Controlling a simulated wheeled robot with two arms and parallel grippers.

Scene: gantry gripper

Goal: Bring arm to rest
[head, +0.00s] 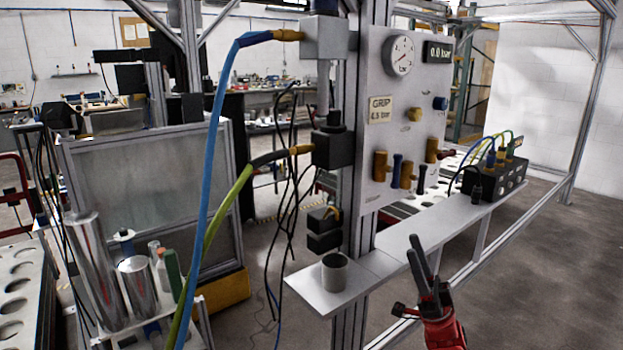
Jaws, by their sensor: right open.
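My right gripper (420,248), with dark fingers on a red arm, rises from the bottom edge, right of centre. Its fingers are apart, and I see nothing between them. It is in front of the grey shelf (395,243) and appears clear of it. The black gantry gripper (324,231) hangs at the left end of the shelf, above a grey metal cup (334,272) standing upright. My left gripper does not show.
A blue hose (214,130) and a green hose (215,225) hang left of the post. A black connector block (492,180) sits on the shelf's right end. Floor at right is clear.

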